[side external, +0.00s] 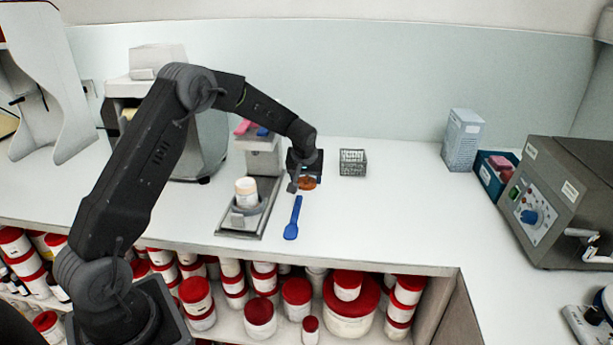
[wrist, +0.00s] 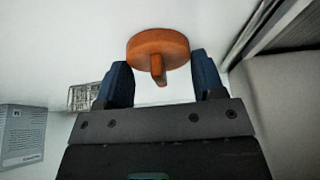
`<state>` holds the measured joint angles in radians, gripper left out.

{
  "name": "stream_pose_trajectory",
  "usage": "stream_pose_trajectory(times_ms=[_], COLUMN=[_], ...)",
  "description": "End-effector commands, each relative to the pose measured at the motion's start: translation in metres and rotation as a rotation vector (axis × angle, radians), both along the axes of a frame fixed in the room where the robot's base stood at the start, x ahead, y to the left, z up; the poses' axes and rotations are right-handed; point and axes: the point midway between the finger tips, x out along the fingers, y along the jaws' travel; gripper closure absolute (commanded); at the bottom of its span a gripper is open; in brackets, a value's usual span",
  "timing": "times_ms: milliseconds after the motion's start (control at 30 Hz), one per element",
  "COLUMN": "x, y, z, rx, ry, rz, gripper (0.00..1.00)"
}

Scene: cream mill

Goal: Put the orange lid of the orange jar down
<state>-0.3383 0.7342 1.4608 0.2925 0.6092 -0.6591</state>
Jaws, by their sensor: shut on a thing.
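The orange lid (wrist: 158,50) is round with a small tab or knob. In the wrist view it sits between the two blue fingertips of my gripper (wrist: 163,72), which is shut on it. In the side view the lid (side external: 308,183) shows just below my gripper (side external: 303,180), low over the white counter. I cannot tell whether it touches the counter. A white jar (side external: 246,192) stands upright on the mill stand to the left, with no lid on it. I cannot tell from its colour whether it is the orange jar.
A blue spatula (side external: 294,220) lies in front of the lid. A wire basket (side external: 353,163) stands to its right, and the mill stand (side external: 262,212) to its left. A tall box (side external: 462,140) and a grey machine (side external: 565,200) stand farther right. The counter (side external: 400,215) between is clear.

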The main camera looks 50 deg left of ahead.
Motion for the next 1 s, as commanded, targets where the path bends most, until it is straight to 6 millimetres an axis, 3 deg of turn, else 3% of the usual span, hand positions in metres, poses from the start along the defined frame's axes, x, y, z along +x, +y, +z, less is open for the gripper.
stream_pose_trajectory(times_ms=[267, 300, 567, 833, 1000], x=[0.000, 0.000, 0.000, 0.000, -0.004], y=[0.000, 0.000, 0.000, 0.000, -0.005], z=[-0.002, -0.002, -0.002, 0.000, 0.020], rx=[0.000, 0.001, 0.001, 0.000, 0.001], ry=[0.000, -0.001, -0.001, -0.002, -0.005], rz=[0.000, 0.000, 0.000, 0.001, 0.000], gripper=[0.59, 0.36, 0.12, 0.12, 0.12])
